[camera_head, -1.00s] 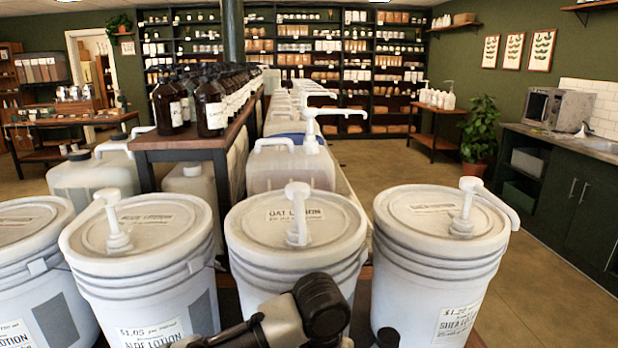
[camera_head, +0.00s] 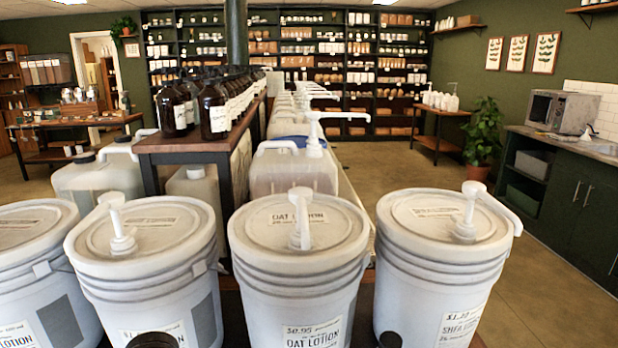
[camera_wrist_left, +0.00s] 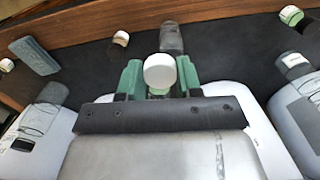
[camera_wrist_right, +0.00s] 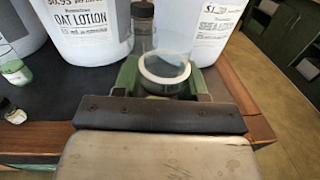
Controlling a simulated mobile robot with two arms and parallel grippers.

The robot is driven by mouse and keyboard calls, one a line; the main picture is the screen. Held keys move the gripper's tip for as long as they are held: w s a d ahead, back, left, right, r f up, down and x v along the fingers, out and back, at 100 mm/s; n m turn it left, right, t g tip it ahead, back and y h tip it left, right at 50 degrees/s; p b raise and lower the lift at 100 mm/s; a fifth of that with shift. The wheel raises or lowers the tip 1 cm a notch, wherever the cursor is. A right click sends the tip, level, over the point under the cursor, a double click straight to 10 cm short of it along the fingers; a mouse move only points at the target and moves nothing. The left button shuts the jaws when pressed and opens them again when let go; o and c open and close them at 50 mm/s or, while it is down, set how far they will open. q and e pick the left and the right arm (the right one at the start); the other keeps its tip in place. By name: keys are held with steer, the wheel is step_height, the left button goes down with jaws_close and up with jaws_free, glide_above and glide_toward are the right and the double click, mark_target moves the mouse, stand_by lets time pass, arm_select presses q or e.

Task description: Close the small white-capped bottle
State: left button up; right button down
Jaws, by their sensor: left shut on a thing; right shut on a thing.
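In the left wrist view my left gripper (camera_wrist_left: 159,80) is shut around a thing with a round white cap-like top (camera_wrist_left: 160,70). The body below it is mostly hidden by the fingers. In the right wrist view my right gripper (camera_wrist_right: 162,83) is shut on a round thing with a white rim and a grey-blue centre (camera_wrist_right: 165,70). I cannot tell whether it is a hollow cap or the top of a small jar. The two held things appear in separate views, so their distance apart is unclear. Neither gripper shows in the head view.
Several lotion buckets with pumps, including the oat lotion bucket (camera_head: 298,270), line the table's back. Small bottles stand nearby, such as a white-capped one (camera_wrist_right: 14,72) and a clear one (camera_wrist_right: 143,25). A grey-blue block (camera_wrist_left: 35,55) lies near the wooden edge.

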stand_by(0.4)
steer(key=w+a+n+g+y, duration=0.2)
steer(key=w+a+n+y, duration=0.1)
steer(key=a, duration=0.4)
steer(key=w+a+r+n+g+y, duration=0.1)
steer(key=w+a+n+g+y, duration=0.1)
steer(key=a+n+y, duration=0.3)
steer(key=w+a+y, duration=0.1)
steer(key=a+y, duration=0.1)
steer(key=y, duration=0.1)
steer(key=shift+y, duration=0.3)
arm_select(q)
steer(key=shift+d, duration=0.1)
steer(key=w+d+r+m, duration=0.2)
steer(key=d+r, duration=0.5)
steer(key=d, duration=0.5)
steer(key=w+d+r+m, duration=0.2)
steer(key=d+r+m, duration=0.2)
steer(key=d, duration=0.9)
step_height(320, 180, up, 4)
steer(key=shift+w+f, duration=0.2)
steer(key=shift+w, duration=0.15)
steer(key=shift+a+f, duration=0.1)
steer(key=shift+f, duration=1.95)
